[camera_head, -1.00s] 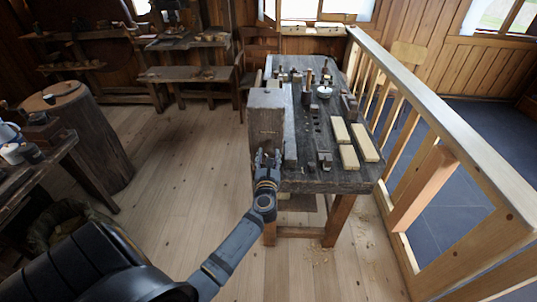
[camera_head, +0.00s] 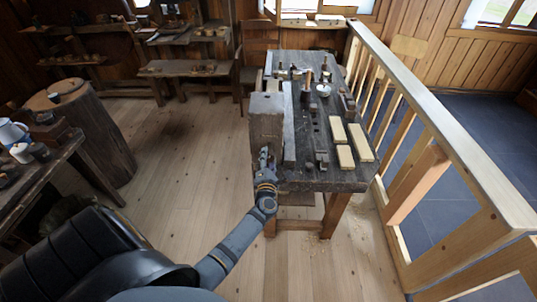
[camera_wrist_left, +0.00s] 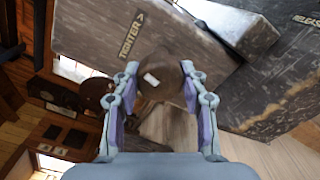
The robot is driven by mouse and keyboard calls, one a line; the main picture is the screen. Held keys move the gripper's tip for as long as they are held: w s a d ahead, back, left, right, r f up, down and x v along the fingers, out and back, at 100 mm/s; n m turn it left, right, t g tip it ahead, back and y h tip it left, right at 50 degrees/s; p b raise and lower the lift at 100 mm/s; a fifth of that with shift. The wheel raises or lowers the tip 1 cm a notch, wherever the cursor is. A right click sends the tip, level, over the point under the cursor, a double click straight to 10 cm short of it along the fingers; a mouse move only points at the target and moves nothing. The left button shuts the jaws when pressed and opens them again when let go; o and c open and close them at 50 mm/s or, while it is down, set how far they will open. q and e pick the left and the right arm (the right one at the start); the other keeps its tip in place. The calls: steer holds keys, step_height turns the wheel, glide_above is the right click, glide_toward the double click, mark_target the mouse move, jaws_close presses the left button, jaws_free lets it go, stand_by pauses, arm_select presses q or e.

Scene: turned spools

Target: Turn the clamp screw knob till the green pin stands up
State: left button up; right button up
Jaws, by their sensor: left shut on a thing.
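The clamp screw knob (camera_wrist_left: 160,84) is a round dark brown knob with a pale mark on its face, seen in the left wrist view. My left gripper (camera_head: 264,156) is shut on it, one finger on each side. The knob sits at the front of a weathered wooden clamp block (camera_head: 266,124) on the bench's left side. I cannot make out a green pin in either view. In the head view the knob is hidden by the gripper. My right gripper is not in view.
The dark workbench (camera_head: 320,184) carries several pale wood pieces (camera_head: 358,142), and tools stand towards its back. A wooden railing (camera_head: 440,130) runs along the right. A side table (camera_head: 60,160) and a stump stand at left. Open plank floor lies between.

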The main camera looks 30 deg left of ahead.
arm_select(q)
steer(key=m+p, duration=0.2)
steer(key=m, duration=0.1)
steer(key=shift+m, duration=0.4)
steer(key=m+p, duration=0.2)
steer(key=m, duration=0.1)
steer(key=shift+f+m, duration=0.15)
steer(key=shift+m, duration=0.15)
steer(key=m+p, duration=0.2)
steer(key=m, duration=0.2)
steer(key=shift+s+f, duration=0.1)
steer(key=shift+f, duration=0.05)
steer(key=shift+d+f+m+p, duration=0.1)
steer(key=shift+m+p, duration=0.25)
steer(key=shift+m, duration=0.15)
steer(key=shift+f, duration=0.1)
steer(key=o, duration=1.1)
steer(key=shift+s+d+r, duration=0.1)
steer(key=shift+r, duration=0.2)
steer(key=shift+o, duration=0.2)
steer(key=shift+r, duration=0.1)
